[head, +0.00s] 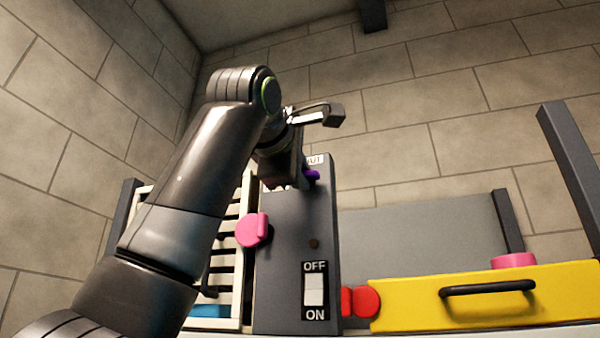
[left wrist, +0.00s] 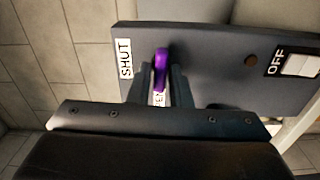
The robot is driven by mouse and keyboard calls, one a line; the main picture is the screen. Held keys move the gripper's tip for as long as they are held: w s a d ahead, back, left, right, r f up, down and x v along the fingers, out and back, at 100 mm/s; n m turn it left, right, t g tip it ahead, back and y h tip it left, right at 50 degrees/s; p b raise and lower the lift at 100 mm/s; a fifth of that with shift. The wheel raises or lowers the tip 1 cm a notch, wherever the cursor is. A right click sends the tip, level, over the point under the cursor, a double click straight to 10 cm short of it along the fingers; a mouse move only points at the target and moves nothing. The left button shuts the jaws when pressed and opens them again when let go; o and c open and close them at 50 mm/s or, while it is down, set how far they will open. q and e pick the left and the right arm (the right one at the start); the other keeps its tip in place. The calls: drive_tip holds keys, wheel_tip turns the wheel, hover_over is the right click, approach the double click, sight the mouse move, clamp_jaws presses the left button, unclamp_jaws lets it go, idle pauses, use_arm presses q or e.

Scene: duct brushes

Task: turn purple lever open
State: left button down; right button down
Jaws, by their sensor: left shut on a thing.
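The purple lever (head: 312,176) sticks out near the top of the dark grey panel (head: 285,236), mostly hidden behind my left gripper (head: 290,181). In the left wrist view the purple lever (left wrist: 161,68) sits between the two fingers of my left gripper (left wrist: 161,84), which is shut on it. A white SHUT label (left wrist: 125,58) is left of the lever in that view. A second white label (left wrist: 159,98), partly hidden, shows between the fingers; the lever's near end lies toward it. My right gripper is not in view.
A red knob (head: 361,302) and a yellow drawer (head: 410,306) with a black handle (head: 488,288) are to the right. A slatted white frame (head: 234,277) stands left.

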use_arm(q)
drive_tip(key=shift+n, duration=0.5)
drive_tip(key=c, duration=1.5)
unclamp_jaws()
drive_tip(key=shift+w, duration=0.1)
drive_tip(key=shift+o, duration=0.2)
drive_tip(key=b+v, duration=0.8)
drive_tip(key=v, duration=0.9)
drive_tip(key=shift+s, duration=0.25)
drive_tip(key=shift+w, duration=0.1)
